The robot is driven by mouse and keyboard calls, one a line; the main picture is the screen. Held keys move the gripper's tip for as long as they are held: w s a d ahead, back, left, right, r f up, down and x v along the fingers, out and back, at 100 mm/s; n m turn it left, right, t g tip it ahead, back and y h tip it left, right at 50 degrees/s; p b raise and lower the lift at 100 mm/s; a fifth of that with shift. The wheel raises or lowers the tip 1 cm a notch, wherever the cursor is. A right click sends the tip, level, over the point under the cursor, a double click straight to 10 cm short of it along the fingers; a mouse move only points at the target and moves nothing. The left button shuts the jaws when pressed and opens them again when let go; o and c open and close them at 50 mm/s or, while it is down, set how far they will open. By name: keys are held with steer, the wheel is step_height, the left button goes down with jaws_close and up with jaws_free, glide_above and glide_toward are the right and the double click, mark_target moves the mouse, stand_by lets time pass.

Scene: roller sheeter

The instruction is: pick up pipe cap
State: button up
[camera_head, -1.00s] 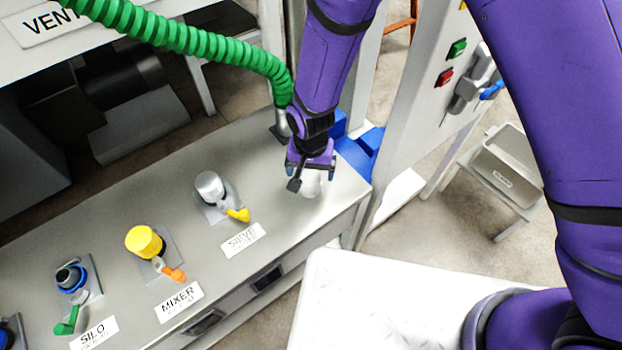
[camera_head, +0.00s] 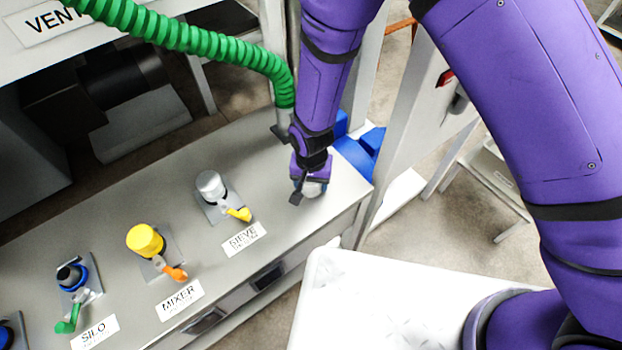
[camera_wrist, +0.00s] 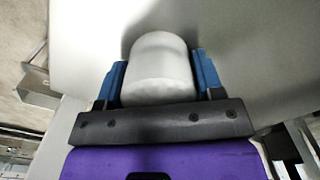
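A white, round-topped pipe cap (camera_head: 313,188) sits at the right end of the grey bench, mostly hidden under my gripper (camera_head: 311,187). In the wrist view the pale cap (camera_wrist: 162,70) stands between the two blue fingers of my gripper (camera_wrist: 163,80). The fingers are open on either side of it, with a narrow gap visible at the right finger. Finger contact on the left is hard to tell.
The bench (camera_head: 110,210) also bears a silver-capped pipe (camera_head: 210,185) at SIEVE, a yellow-capped one (camera_head: 145,240) at MIXER and an uncovered-looking one (camera_head: 71,277) at SILO. A green hose (camera_head: 200,42) comes down behind my gripper. Blue blocks (camera_head: 358,152) lie right of it.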

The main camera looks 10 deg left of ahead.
steer(key=shift+c, duration=0.7)
steer(key=shift+r, duration=0.15)
steer(key=shift+r, duration=0.55)
step_height(320, 180, up, 2)
steer(key=shift+r, duration=0.1)
steer(key=s+d+r, duration=0.1)
steer(key=s, duration=1.5)
steer(key=shift+d+r, duration=0.15)
steer(key=shift+r, duration=0.1)
steer(key=shift+r, duration=0.15)
